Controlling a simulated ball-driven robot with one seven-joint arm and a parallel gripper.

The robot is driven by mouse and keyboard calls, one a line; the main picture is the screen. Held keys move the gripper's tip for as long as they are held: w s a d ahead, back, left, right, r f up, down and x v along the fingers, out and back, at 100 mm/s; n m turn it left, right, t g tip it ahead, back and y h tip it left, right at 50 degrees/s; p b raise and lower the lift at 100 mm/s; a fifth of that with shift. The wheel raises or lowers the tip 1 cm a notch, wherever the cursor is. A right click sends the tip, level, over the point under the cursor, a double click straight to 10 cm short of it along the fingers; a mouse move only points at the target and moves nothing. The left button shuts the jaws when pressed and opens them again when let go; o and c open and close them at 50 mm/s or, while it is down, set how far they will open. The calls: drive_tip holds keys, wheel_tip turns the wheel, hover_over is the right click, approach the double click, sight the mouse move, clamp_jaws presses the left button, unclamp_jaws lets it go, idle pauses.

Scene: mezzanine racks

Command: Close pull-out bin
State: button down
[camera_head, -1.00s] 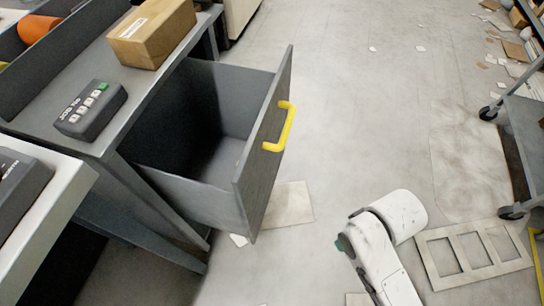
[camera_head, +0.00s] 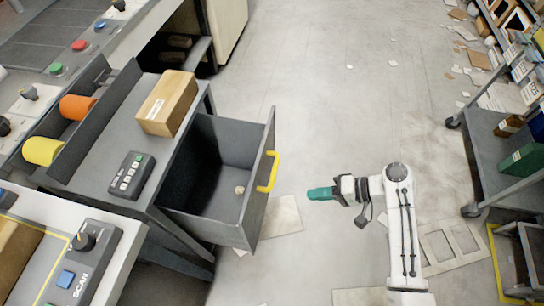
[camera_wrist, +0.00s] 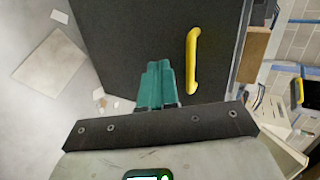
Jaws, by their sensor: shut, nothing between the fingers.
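The pull-out bin (camera_head: 208,214) is a dark grey drawer under the bench, standing open and pulled out toward the aisle. Its front panel carries a yellow handle (camera_head: 268,172). A small round object (camera_head: 239,190) lies on the bin floor. My gripper (camera_head: 309,194) has teal fingers, shut and empty, pointing left at the bin front, to the right of the handle and apart from it. In the wrist view the teal fingers (camera_wrist: 157,68) appear before the dark front panel (camera_wrist: 130,30), with the yellow handle (camera_wrist: 192,62) just to their right.
A cardboard box (camera_head: 167,103) and a keypad (camera_head: 132,175) sit on the bench above the bin. A wheeled cart (camera_head: 490,160) stands at the right. A flat pale frame (camera_head: 450,245) lies on the floor.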

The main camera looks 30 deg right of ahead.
wheel_tip(320, 180, up, 4)
drive_tip(key=w+d+m+t+p, duration=0.1)
drive_tip(key=w+d+t+p, duration=0.1)
drive_tip(key=y+p, duration=0.1)
approach(260, 172)
drive_tip(key=x, duration=0.6)
drive_tip(key=shift+w+a+f, duration=0.1)
drive_tip(key=shift+w+f, duration=0.1)
drive_tip(key=shift+f, duration=0.15)
drive_tip(key=w+a+b, duration=0.6)
drive_tip(key=w+a, duration=1)
drive_tip(key=shift+w+a, duration=0.15)
drive_tip(key=shift+w, duration=0.05)
drive_tip(key=shift+w+r, duration=0.1)
drive_tip(key=shift+r, duration=0.15)
